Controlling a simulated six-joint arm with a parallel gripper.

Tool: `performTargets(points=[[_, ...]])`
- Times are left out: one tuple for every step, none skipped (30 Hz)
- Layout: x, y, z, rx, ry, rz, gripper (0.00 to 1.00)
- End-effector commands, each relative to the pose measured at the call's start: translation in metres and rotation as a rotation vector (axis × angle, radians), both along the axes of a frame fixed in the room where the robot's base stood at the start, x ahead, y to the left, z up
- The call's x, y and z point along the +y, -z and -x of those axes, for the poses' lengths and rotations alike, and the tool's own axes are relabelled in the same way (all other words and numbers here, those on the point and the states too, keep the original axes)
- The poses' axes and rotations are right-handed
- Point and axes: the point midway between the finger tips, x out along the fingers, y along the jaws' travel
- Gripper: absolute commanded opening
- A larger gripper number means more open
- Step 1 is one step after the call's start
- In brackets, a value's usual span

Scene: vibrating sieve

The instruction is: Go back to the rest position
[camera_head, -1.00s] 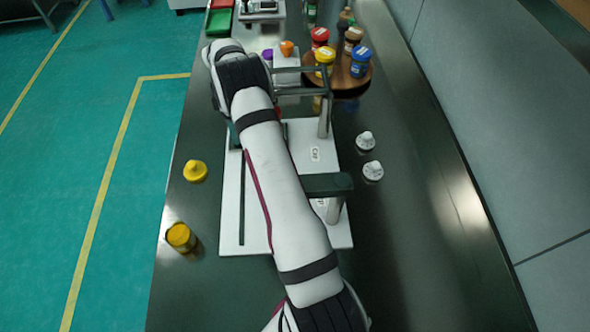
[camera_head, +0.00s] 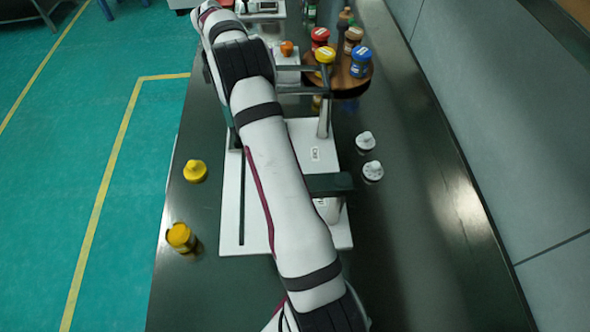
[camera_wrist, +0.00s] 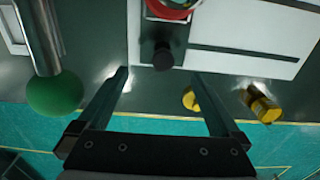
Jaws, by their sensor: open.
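My gripper (camera_wrist: 158,78) shows in the wrist view with its two fingers wide apart and nothing between them. In the head view my arm stretches from the bottom toward the upper left, and the gripper cannot be made out there. The arm passes over the white base plate (camera_head: 230,215) of the sieve stand and hides its middle. In the wrist view the plate (camera_wrist: 282,28) lies beyond the fingers at the upper right. A green ball (camera_wrist: 55,93) on a metal rod is left of the left finger.
A yellow cap (camera_head: 195,171) and a yellow jar (camera_head: 180,237) stand left of the plate. Two white-topped items (camera_head: 369,155) stand to its right. A round wooden stand (camera_head: 338,80) holds several jars at the back. The counter's right front (camera_head: 420,270) is clear.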

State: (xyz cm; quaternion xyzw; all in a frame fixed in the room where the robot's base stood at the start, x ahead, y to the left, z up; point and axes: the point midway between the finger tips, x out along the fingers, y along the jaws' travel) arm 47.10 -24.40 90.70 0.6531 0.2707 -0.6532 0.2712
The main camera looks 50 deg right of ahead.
Motion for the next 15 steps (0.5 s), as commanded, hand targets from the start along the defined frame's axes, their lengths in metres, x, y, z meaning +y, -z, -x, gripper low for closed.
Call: performTargets(points=[[-0.0001,-0.0037,-0.0001,-0.001,0.0,0.001,1.0],[0.0,-0.005,0.0,-0.001,0.0,0.001,1.0],[0.0001,-0.0058,0.0001,0.0,0.0,0.0,1.0],[0.0001,-0.006,0.0001,0.0,0.0,0.0,1.0],[0.0001,-0.006,0.0001,0.0,0.0,0.0,1.0],[0.0001,-0.0059,0.0001,0.0,0.0,0.0,1.0],[0.0001,-0.0058,0.0001,0.0,0.0,0.0,1.0],[0.0001,-0.0057,0.0001,0.0,0.0,0.0,1.0],[0.0001,-0.0057,0.0001,0.0,0.0,0.0,1.0],[0.0001,-0.0056,0.0001,0.0,0.0,0.0,1.0],[0.0001,-0.0056,0.0001,0.0,0.0,0.0,1.0],[0.0001,-0.0056,0.0001,0.0,0.0,0.0,1.0],[0.0001,-0.0055,0.0001,0.001,0.0,-0.001,1.0],[0.0004,-0.0057,0.0002,0.0,0.001,0.0,1.0],[0.0023,-0.0078,0.0005,-0.001,0.006,-0.001,1.0]])
